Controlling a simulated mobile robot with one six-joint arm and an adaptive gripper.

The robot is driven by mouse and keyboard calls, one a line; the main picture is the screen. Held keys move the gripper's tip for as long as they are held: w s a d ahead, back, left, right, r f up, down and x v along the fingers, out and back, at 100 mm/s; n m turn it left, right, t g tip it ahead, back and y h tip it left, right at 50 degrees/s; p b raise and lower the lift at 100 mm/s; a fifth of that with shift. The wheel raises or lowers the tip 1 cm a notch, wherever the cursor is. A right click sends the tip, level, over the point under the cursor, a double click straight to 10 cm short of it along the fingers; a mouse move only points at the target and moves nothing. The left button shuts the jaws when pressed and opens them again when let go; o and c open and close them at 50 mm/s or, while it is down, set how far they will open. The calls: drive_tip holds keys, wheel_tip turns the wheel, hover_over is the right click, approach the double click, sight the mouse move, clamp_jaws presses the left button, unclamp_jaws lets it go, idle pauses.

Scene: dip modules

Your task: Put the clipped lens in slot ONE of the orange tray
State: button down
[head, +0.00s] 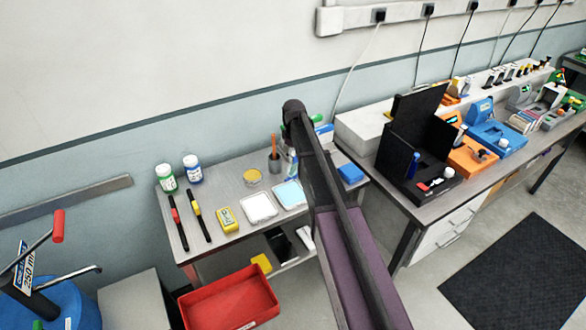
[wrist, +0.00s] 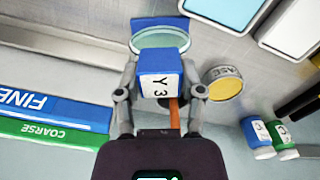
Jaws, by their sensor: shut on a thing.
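My gripper (wrist: 160,88) is shut on a blue clip (wrist: 146,59) with a white label reading "Y 3". A round, pale teal lens (wrist: 160,41) shows just beyond the clip and seems to be held by it. In the head view my arm hides the gripper and the clipped lens. An orange tray-like holder (head: 468,158) stands on the right bench, well to the right of my arm. Its slots and any slot numbers are too small to read. The wrist view does not show it.
The left table holds two bottles (head: 192,168), a yellow box (head: 228,219), a white dish (head: 259,207) and a blue block (head: 350,173). A black stand (head: 412,150) rises left of the orange holder. A red bin (head: 230,302) sits low in front.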

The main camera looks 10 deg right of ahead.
drive_tip(key=shift+r, duration=0.15)
wheel_tip(320, 180, up, 4)
drive_tip(key=p, duration=0.4)
drive_tip(key=s+a+p, duration=0.1)
drive_tip(key=s+a, duration=0.1)
drive_tip(key=s, duration=1.4)
drive_tip(key=shift+a+r, duration=0.15)
drive_tip(key=shift+r, duration=0.2)
drive_tip(key=shift+f, duration=0.1)
